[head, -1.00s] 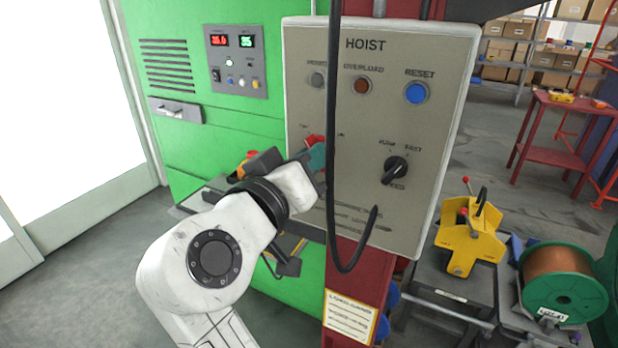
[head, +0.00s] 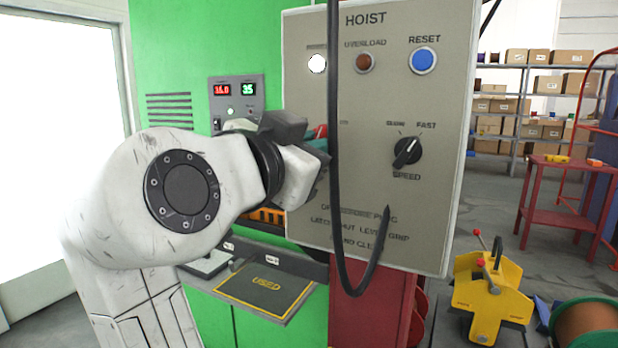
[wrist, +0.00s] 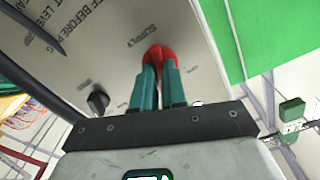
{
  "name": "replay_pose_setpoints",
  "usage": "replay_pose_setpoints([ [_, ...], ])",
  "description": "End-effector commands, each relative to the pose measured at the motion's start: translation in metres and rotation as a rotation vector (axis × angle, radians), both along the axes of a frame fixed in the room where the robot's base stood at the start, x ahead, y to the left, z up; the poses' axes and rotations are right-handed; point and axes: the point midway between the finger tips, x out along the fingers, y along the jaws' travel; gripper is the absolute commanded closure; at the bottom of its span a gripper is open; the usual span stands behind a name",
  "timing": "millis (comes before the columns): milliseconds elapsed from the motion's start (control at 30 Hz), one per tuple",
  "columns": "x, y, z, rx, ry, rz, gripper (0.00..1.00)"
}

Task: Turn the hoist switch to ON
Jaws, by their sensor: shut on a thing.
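The hoist switch is a red knob (wrist: 156,54) on the grey HOIST panel (head: 300,190), under the word SUPPLY in the wrist view. My gripper (wrist: 158,68) has its two teal fingers closed around the knob. In the head view, my gripper (head: 318,145) is against the panel's left part, and my wrist and the black cable hide most of the knob and its ON/OFF marks. A sliver of red (head: 320,131) shows above the fingers. The lamp (head: 317,63) at the panel's top left glows white.
A black cable (head: 334,200) hangs in front of the panel, looping below it. The black speed knob (head: 407,152), brown overload lamp (head: 365,63) and blue reset button (head: 423,60) are to the right. A green cabinet (head: 170,60) stands behind on the left.

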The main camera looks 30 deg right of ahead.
Motion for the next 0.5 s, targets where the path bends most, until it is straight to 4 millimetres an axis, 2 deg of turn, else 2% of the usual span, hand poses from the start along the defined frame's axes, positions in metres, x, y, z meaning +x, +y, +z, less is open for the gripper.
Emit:
replay_pose_setpoints([
  [33, 0.0001, 0.0006, -0.0060, 0.025, -0.033, 0.001, 1.00],
  [500, 0.0001, 0.0004, -0.0032, 0.204, -0.276, 0.000, 1.00],
])
